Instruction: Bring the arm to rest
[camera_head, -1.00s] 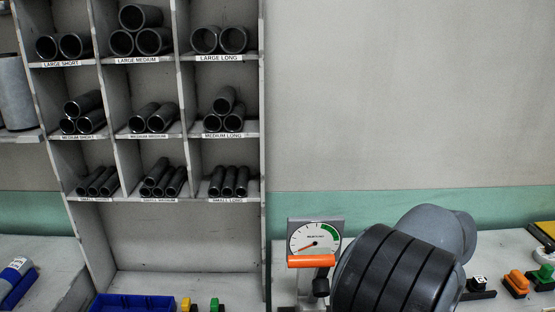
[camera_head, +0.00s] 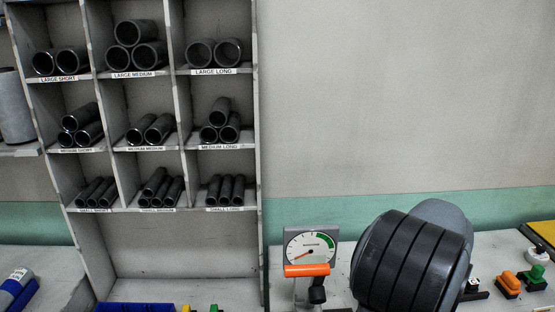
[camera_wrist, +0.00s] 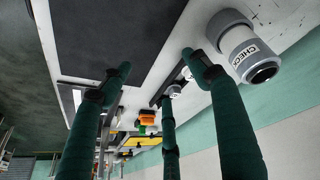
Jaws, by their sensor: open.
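My gripper (camera_wrist: 158,78) shows in the wrist view with its dark green fingers spread apart. It is open and nothing sits between the fingers. The fingertips are not visible in the head view. The dark banded part of my arm (camera_head: 412,262) fills the lower right of the head view, in front of the workbench. In the wrist view, a grey and white cylinder marked CHECK (camera_wrist: 242,47) lies beyond the right finger; I cannot tell whether they touch.
A shelf (camera_head: 262,150) of dark tubes in labelled compartments stands at left. A gauge (camera_head: 310,247) with an orange handle (camera_head: 306,270) stands left of my arm. An orange button (camera_head: 508,284) and a green button (camera_head: 537,275) are at right. The upper right is bare wall.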

